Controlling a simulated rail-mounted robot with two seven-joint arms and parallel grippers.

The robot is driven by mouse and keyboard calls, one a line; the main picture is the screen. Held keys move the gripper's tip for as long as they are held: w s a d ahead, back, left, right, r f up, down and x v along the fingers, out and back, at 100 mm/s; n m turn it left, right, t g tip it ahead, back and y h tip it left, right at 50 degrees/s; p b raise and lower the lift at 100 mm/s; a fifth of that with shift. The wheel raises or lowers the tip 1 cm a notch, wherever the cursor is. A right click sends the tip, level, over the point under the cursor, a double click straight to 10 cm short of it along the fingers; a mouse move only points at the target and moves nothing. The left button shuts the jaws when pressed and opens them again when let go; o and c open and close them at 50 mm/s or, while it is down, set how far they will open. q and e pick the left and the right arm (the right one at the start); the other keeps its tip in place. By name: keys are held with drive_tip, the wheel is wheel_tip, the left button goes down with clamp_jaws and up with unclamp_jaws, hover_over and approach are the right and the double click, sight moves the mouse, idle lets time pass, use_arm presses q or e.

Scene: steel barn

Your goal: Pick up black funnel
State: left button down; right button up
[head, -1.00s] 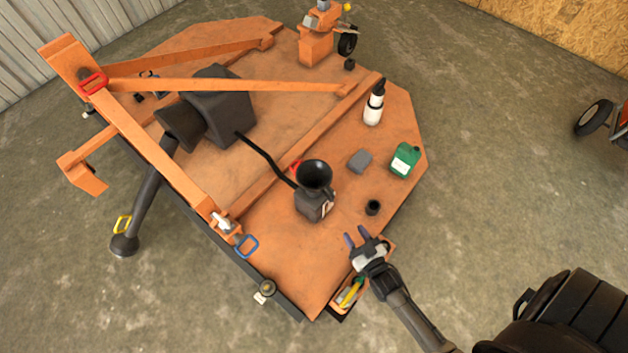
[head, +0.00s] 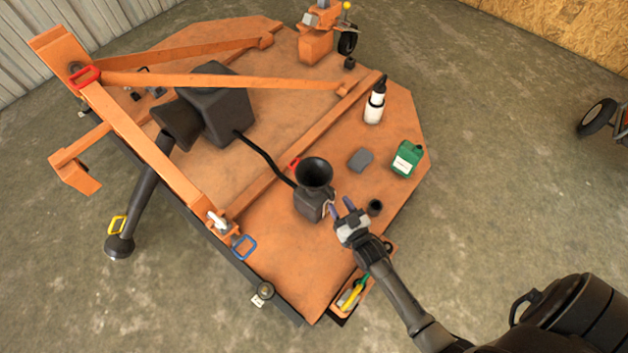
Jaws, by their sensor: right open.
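The black funnel (head: 314,173) stands mouth-up on a dark jug (head: 309,204), on the orange deck of the machine (head: 268,245). Its wide cone faces up; its lower end is hidden by the jug or its own cone. My right gripper (head: 342,207) is open and empty, just right of the jug and below and right of the funnel. Its two bluish fingertips point up toward the funnel, with a visible gap between them. I cannot tell whether a fingertip touches the jug. My left gripper is not in view.
A small black cup (head: 375,207) stands close to the right gripper. A grey block (head: 361,160), a green jug (head: 407,159) and a white bottle (head: 375,101) stand behind. An orange beam (head: 300,150) crosses the deck. A tray of tools (head: 352,294) sits at the near edge.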

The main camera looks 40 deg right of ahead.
sight(333, 196)
drive_tip(key=w, duration=0.1)
drive_tip(key=w+b, duration=0.1)
drive_tip(key=w, duration=0.2)
drive_tip(key=shift+w+d+b, duration=0.15)
drive_tip(key=shift+d+b, duration=0.15)
drive_tip(key=shift+b, duration=0.1)
drive_tip(key=shift+c, duration=0.2)
clamp_jaws()
drive_tip(key=shift+a, duration=0.1)
